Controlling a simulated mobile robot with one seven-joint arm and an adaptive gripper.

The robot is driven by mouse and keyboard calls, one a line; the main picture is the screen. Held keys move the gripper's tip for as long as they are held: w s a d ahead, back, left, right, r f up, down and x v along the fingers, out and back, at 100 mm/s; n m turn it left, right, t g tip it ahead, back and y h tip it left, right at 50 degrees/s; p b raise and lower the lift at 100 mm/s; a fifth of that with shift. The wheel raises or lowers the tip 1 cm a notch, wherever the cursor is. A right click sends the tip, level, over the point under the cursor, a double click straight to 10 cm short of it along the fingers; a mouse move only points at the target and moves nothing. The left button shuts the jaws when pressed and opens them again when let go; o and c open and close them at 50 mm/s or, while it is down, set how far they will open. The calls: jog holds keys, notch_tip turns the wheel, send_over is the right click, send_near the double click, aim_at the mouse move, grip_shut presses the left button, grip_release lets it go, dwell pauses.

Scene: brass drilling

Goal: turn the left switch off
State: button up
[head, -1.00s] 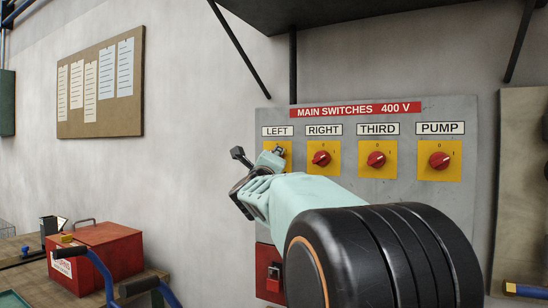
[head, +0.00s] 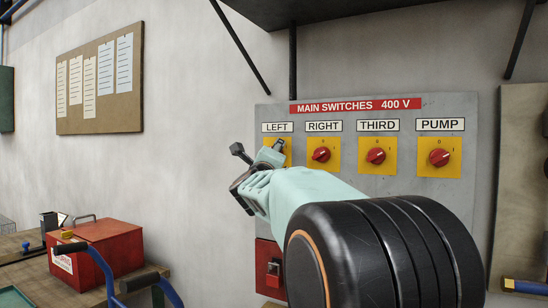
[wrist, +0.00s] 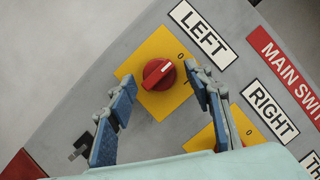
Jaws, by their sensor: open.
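The left switch is a red round knob (wrist: 157,76) on a yellow plate (wrist: 133,66), under the LEFT label (wrist: 203,33). In the wrist view its white mark appears to point towards the 0 on the plate. My gripper (wrist: 160,80) is open, with one blue-padded finger on each side of the knob in that view. I cannot tell whether either finger touches it. In the head view my gripper (head: 258,149) is in front of the left switch and hides the knob; only part of its yellow plate (head: 287,147) shows.
The right (head: 321,155), third (head: 376,156) and pump (head: 440,158) switches sit in a row on the grey panel (head: 468,215). A red box (head: 272,268) is at the panel's bottom left. A dark shelf (head: 360,12) overhangs above.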

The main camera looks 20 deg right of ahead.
jog(key=v, duration=0.7)
jog(key=shift+s+a, duration=0.2)
